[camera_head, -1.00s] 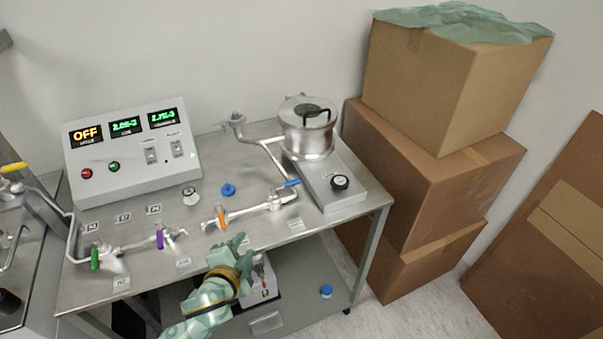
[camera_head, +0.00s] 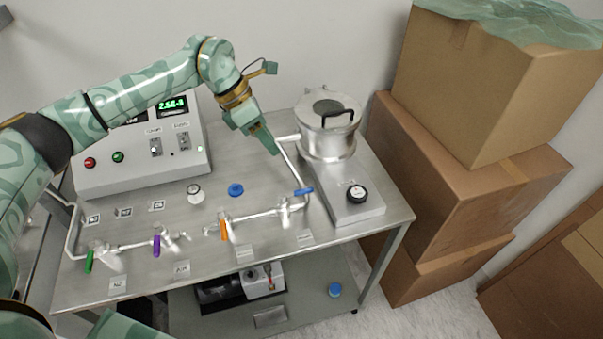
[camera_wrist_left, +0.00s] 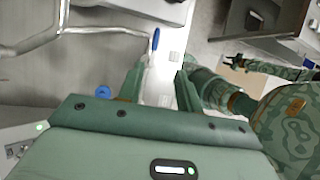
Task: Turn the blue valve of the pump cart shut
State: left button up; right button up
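The blue valve (camera_head: 303,191) has a small lever handle on the pipe at the right of the cart top (camera_head: 215,268), beside the metal chamber. Its lever lies roughly sideways in the head view. My left gripper (camera_head: 272,148) hangs above the cart, up and left of the lever, apart from it. In the left wrist view the blue lever (camera_wrist_left: 155,41) shows beyond the left gripper's two spread fingers (camera_wrist_left: 160,86), with nothing between them. More of my arm parts show at the right of that view.
Orange (camera_head: 224,229), purple (camera_head: 156,246) and green (camera_head: 89,261) valve handles line the pipe's left part. The metal chamber (camera_head: 328,140) stands behind the blue valve. A control panel (camera_head: 150,165) is partly behind my arm. Stacked boxes (camera_head: 455,180) stand on the right.

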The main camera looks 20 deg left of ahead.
pick_arm(q)
jog(key=a, duration=0.1)
send_near(296, 194)
jog(key=x, duration=0.2)
jog(key=w+x, duration=0.1)
jog(key=x, duration=0.5)
jog(key=shift+w+d+r, duration=0.15)
jog(key=shift+d, duration=0.15)
grip_shut()
